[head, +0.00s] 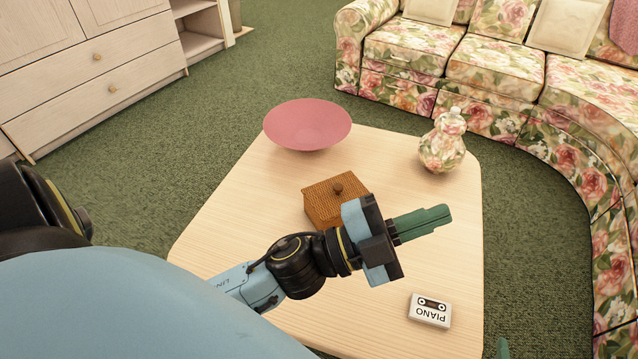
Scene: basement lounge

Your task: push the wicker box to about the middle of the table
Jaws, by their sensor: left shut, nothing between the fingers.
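The wicker box (325,202) is brown and woven, with a lid and a round dark knob. It sits on the pale wooden table (225,225), near the middle of its visible top. My left gripper (448,219) is shut and empty, its green fingers pointing right. The gripper's body and wrist are in front of the box's lower right part and hide it. I cannot tell whether the gripper touches the box. At the bottom right edge only a small green tip (502,348) shows, perhaps of my right gripper; its state cannot be seen.
A pink bowl (307,122) stands at the table's far left corner. A floral lidded jar (442,145) stands at the far right. A white cassette marked PIANO (430,310) lies at the near right. A floral sofa (490,65) and a wooden cabinet (90,60) stand beyond the table.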

